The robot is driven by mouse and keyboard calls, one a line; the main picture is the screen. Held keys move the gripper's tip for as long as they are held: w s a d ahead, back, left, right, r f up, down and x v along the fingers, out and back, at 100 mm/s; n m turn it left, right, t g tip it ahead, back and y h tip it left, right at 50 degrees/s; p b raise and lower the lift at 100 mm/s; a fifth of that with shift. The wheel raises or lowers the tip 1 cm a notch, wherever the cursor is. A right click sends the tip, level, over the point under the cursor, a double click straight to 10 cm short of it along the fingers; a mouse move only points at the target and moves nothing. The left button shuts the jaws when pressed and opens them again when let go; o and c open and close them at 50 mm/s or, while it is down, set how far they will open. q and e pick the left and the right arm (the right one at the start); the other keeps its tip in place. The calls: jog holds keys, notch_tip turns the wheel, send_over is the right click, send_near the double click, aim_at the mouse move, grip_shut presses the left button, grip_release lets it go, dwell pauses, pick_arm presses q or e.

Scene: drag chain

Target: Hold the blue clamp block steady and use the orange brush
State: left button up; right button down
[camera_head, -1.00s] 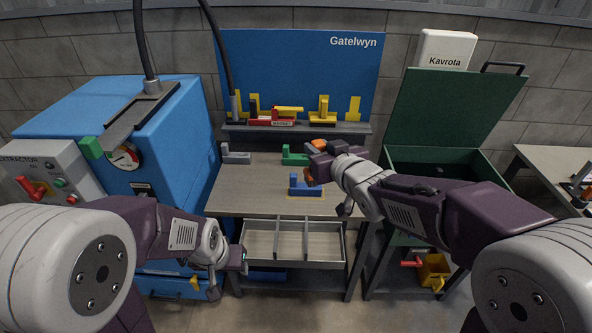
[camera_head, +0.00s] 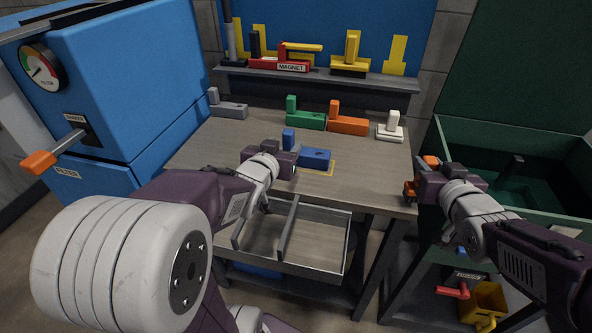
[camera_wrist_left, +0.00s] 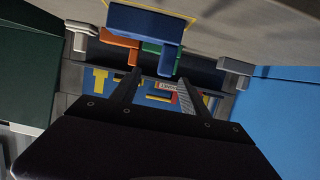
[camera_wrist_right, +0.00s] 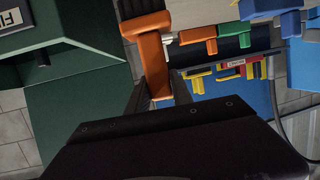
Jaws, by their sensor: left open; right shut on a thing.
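The blue clamp block (camera_head: 315,157) lies on the workbench near its front, with its upright post at its left end. My left gripper (camera_head: 286,150) is at that post. In the left wrist view the blue clamp block (camera_wrist_left: 140,23) fills the top, and its post reaches down between the open fingers (camera_wrist_left: 158,82); I cannot tell whether they touch it. My right gripper (camera_head: 422,178) is off the bench's right edge, beside the green bin. It is shut on the orange brush (camera_head: 409,191), whose wide end shows ahead of the fingers in the right wrist view (camera_wrist_right: 145,25).
Grey (camera_head: 229,109), green (camera_head: 305,121) and orange (camera_head: 348,124) blocks and a white piece (camera_head: 390,132) stand along the bench's back. A divided drawer (camera_head: 318,262) is open below. A green bin (camera_head: 480,125) stands right, a blue machine (camera_head: 120,85) left.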

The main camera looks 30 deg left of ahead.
aim_at(287, 140)
jog(key=shift+s+a+f, duration=0.15)
jog(key=shift+s+f, duration=0.2)
jog(key=shift+w+r+p, duration=0.2)
jog(key=shift+r+p, duration=0.2)
pick_arm(q)
jog(key=w+p, duration=0.1)
jog(key=p, duration=0.1)
jog(key=w+a+f+p, duration=0.1)
jog(key=shift+w+a+f+p, duration=0.15)
jog(key=shift+a+f+p, duration=0.1)
jog(key=shift+a+p, duration=0.1)
pick_arm(e)
notch_tip(287, 140, up, 4)
jog(key=shift+s+f, duration=0.1)
jog(key=shift+f, duration=0.05)
pick_arm(q)
jog(key=x, duration=0.9)
jog(key=shift+f+b, duration=0.15)
jog(key=shift+b, duration=0.2)
pick_arm(e)
jog(key=shift+f, duration=0.35)
pick_arm(q)
grip_shut()
